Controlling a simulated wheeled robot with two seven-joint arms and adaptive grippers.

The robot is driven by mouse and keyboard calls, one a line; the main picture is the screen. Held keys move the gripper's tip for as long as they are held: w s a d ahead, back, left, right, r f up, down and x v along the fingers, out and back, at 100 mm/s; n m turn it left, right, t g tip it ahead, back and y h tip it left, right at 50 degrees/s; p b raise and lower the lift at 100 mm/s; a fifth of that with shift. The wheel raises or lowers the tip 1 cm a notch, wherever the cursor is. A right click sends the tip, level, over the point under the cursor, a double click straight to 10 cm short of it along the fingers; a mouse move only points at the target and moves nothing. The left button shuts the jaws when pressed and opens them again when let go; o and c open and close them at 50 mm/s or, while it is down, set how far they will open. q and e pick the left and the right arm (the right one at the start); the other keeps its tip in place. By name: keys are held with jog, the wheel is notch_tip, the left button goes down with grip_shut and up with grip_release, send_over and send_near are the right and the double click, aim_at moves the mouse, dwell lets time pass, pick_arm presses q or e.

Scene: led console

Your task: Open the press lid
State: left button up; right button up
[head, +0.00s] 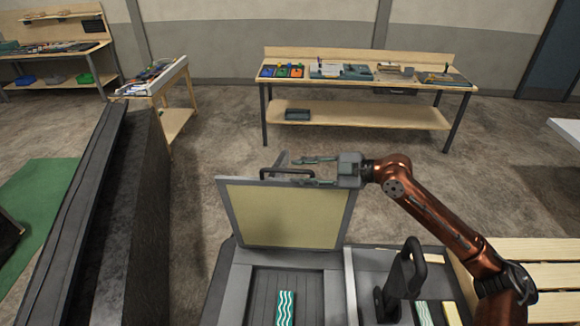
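The press lid (285,213), a grey-framed panel with a pale yellow inner face, stands raised and close to upright at the back of the press base (240,283). A black handle (287,171) is at its top edge. My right gripper (306,172) reaches in from the right at the handle, its two fingers spread apart, one beyond the handle and one on the near side. I cannot tell whether they touch it. A green and white wavy-striped piece (286,308) lies in the base below the lid. My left gripper is not in view.
A black upright lever handle (408,270) stands right of the press bed, near another striped piece (423,313). A slatted wooden surface (535,252) lies at right. A tall dark panel (125,220) stands at left. A workbench (360,64) stands farther back, with open floor before it.

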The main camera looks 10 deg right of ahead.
aim_at(296, 172)
jog(key=shift+p+x, duration=0.5)
jog(key=shift+x, duration=1.2)
grip_shut()
